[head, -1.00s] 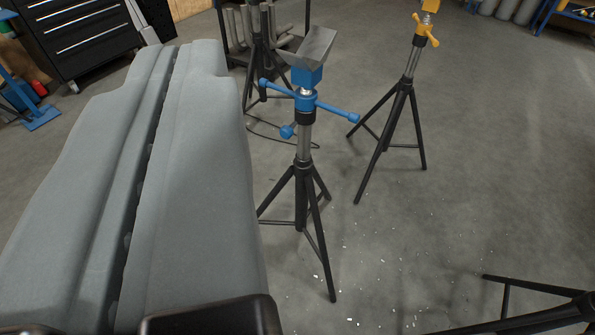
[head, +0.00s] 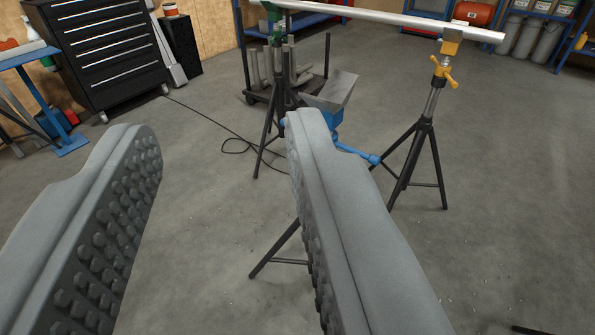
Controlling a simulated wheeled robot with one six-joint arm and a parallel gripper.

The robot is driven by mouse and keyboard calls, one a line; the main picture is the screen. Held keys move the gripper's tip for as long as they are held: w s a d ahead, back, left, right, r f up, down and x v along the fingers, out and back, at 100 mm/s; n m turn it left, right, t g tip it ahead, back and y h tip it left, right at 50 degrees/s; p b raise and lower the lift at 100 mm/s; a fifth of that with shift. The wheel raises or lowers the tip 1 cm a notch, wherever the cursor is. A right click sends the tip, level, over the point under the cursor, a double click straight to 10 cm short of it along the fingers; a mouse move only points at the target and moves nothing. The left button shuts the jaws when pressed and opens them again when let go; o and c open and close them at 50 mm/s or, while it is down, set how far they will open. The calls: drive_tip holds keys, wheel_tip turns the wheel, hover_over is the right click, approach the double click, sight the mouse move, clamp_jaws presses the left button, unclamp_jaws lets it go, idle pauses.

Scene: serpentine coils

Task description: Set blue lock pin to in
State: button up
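The blue pipe stand (head: 334,116) stands on the floor ahead, with a grey V-shaped head (head: 335,88) on top. One blue handle bar (head: 362,155) sticks out to the right of my right finger. The rest of the stand's collar and upper column is hidden behind that finger. The blue lock pin cannot be made out; that part of the stand is covered. My gripper (head: 224,130) is open and empty, its two grey fingers wide apart with studded inner faces.
A yellow-topped stand (head: 445,72) and a green-topped stand (head: 276,35) carry a long pale pipe (head: 400,20) behind. A black tool cabinet (head: 105,50) is at the back left. A dark cable (head: 215,125) lies on the floor.

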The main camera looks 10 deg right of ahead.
drive_tip(key=shift+o, duration=0.9)
drive_tip(key=w+a+f+m, duration=0.1)
drive_tip(key=w+f, duration=0.1)
drive_tip(key=w, duration=0.4)
drive_tip(key=w+a+f+m, duration=0.1)
drive_tip(key=w+f, duration=0.1)
drive_tip(key=w, duration=0.5)
drive_tip(key=shift+w+a+f+m+t, duration=0.2)
drive_tip(key=shift+a+f+m+t, duration=0.1)
drive_tip(key=shift+a+t, duration=0.1)
drive_tip(key=w+f+m+h, duration=0.3)
drive_tip(key=w+f+m, duration=0.1)
drive_tip(key=w+f, duration=0.45)
drive_tip(key=w+f+m+g+h, duration=0.25)
drive_tip(key=f+h, duration=0.25)
drive_tip(key=f, duration=0.7)
drive_tip(key=w+f+m+g+h, duration=0.25)
drive_tip(key=f+h, duration=0.25)
drive_tip(key=f, duration=0.7)
drive_tip(key=x, duration=1.6)
drive_tip(key=shift+w+d+f, duration=0.1)
drive_tip(key=shift+d+f, duration=0.1)
drive_tip(key=shift+d, duration=0.25)
